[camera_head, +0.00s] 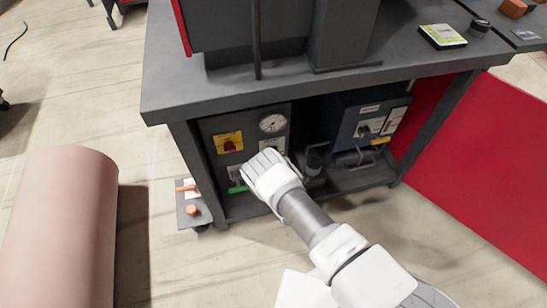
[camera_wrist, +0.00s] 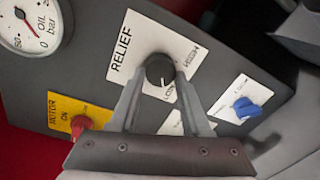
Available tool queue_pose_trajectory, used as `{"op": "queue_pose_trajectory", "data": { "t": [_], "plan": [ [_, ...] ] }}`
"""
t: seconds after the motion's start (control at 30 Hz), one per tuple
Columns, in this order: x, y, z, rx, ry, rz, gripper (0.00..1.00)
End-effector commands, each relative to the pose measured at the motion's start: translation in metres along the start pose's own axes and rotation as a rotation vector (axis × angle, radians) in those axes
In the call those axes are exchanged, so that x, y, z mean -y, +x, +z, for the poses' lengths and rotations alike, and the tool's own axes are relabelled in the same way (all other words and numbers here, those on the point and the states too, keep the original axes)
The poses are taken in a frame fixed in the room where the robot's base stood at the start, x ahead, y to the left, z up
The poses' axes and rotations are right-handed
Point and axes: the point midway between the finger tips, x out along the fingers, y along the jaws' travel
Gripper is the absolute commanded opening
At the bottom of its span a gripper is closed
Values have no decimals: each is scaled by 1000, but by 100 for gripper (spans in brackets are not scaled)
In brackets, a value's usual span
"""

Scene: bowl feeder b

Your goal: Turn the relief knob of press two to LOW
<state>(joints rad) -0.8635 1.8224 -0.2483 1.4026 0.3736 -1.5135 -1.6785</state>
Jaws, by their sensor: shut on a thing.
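The relief knob (camera_wrist: 160,70) is a small round black knob on a white plate marked RELIEF (camera_wrist: 125,48) in the wrist view. My gripper (camera_wrist: 160,82) is shut on the knob, one finger on each side. A short white mark on the knob points down in the picture, toward small lettering on the plate that looks like LOW. The other small word, at the plate's right, is blurred. In the head view my gripper (camera_head: 262,165) is at the dark panel (camera_head: 217,127) under the bench and hides the knob.
In the head view, the bench top (camera_head: 165,95) overhangs the panel, and a blue unit (camera_head: 348,120) stands to the right.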

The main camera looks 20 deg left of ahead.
Motion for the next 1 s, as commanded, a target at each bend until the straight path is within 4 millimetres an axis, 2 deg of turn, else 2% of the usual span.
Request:
{"op": "queue_pose_trajectory", "data": {
  "t": [0.4, 0.9, 0.93, 1.0],
  "plan": [
    [0, 0, 1, 12, -161, 1, 0],
    [0, 0, 2, 14, -177, 1, 0],
    [0, 0, 2, 14, -177, 1, 52],
    [1, 0, 2, 13, -177, 1, 65]
  ]
}}
